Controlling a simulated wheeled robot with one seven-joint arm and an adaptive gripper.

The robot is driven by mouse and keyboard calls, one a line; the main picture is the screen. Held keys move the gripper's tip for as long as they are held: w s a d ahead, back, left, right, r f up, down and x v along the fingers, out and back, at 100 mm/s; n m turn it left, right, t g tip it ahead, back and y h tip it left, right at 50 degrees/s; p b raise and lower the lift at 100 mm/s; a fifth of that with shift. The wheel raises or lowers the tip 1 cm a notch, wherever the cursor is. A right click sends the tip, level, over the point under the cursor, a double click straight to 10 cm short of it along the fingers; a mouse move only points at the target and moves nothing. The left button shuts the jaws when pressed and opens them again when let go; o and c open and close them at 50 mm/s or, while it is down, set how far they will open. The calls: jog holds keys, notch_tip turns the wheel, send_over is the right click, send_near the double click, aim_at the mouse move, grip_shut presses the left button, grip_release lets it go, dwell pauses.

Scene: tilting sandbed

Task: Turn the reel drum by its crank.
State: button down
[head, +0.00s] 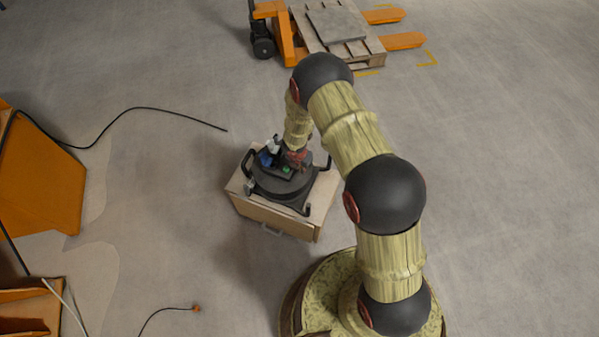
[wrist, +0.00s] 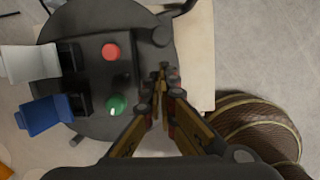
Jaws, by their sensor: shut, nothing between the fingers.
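The black reel drum (head: 279,187) sits on a light wooden box in the head view, with black frame handles around it. In the wrist view the drum's round dark face (wrist: 95,18) fills the upper left. It carries a panel with a red button (wrist: 111,51), a green button (wrist: 117,105), and a blue (wrist: 45,115) and a white (wrist: 30,62) socket cover. A small dark round knob (wrist: 161,37) shows near the drum's right edge; I cannot tell if it is the crank. My gripper (wrist: 164,85) is shut and empty over the drum's right edge.
The wooden box (head: 262,223) has a handle on its front. A pallet (head: 340,28) with an orange pallet truck (head: 286,32) stands behind. A black cable (head: 150,109) lies on the floor at left, near an orange object (head: 40,180). The floor right of my arm is clear.

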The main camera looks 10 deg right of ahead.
jog(key=shift+w+d, duration=0.4)
jog(key=shift+w, duration=0.05)
jog(key=shift+w+d+n+p, duration=0.2)
jog(key=shift+w+n+p, duration=0.1)
jog(key=shift+n+p, duration=0.1)
jog(key=shift+w+d, duration=0.1)
